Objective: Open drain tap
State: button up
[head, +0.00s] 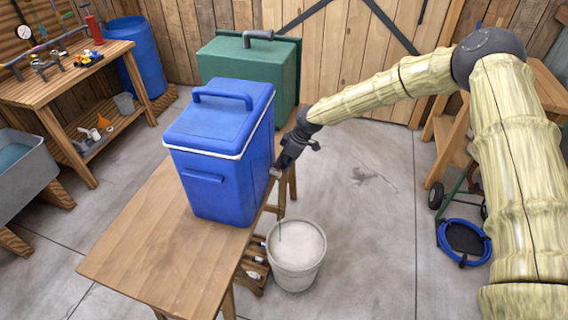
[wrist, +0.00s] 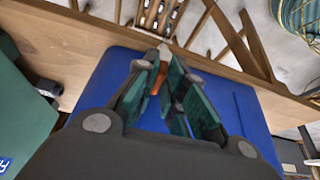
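The blue cooler (head: 212,165) stands upright with its lid shut on the wooden table. Its drain tap (head: 275,172) is low on the right side, mostly hidden by my gripper (head: 282,166). In the wrist view, the cooler's blue side (wrist: 105,72) fills the middle. There the tap shows as a small orange and whitish piece (wrist: 161,74) between the green-padded fingers of my gripper (wrist: 164,72). The fingers stand apart on both sides of it; I cannot tell whether they touch it. A white bucket (head: 297,268) stands on the floor below the table's right edge.
The wooden table (head: 165,262) is bare in front of the cooler. A green container (head: 238,68) stands behind it. A workbench (head: 60,82) with tools and a grey sink (head: 22,165) are at left. A coiled blue hose (head: 463,240) lies at right. The floor between is clear.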

dwell(0.3)
jog(key=v, duration=1.2)
jog(key=shift+d, duration=0.15)
jog(key=shift+f, duration=0.1)
jog(key=s+f+m+g+b, duration=0.2)
jog(key=s+f+m, duration=0.6)
jog(key=s+f, duration=1.75)
jog(key=s+d+f+m+h, duration=0.1)
jog(key=s+d+m, duration=0.1)
jog(key=s+d, duration=0.3)
jog(key=s+d+f+m+h+b, duration=0.1)
jog(key=s+d, duration=0.5)
jog(key=s, duration=0.6)
jog(key=s+d+f+m+h+b, duration=0.1)
jog(key=s+d+f+m+h, duration=0.1)
jog(key=s+d, duration=0.4)
jog(key=s+f+m, duration=0.1)
jog(key=s+m, duration=0.1)
jog(key=s, duration=0.1)
jog(key=shift+s+m+t, duration=0.2)
jog(key=shift+m+t, duration=0.1)
jog(key=shift+t, duration=0.1)
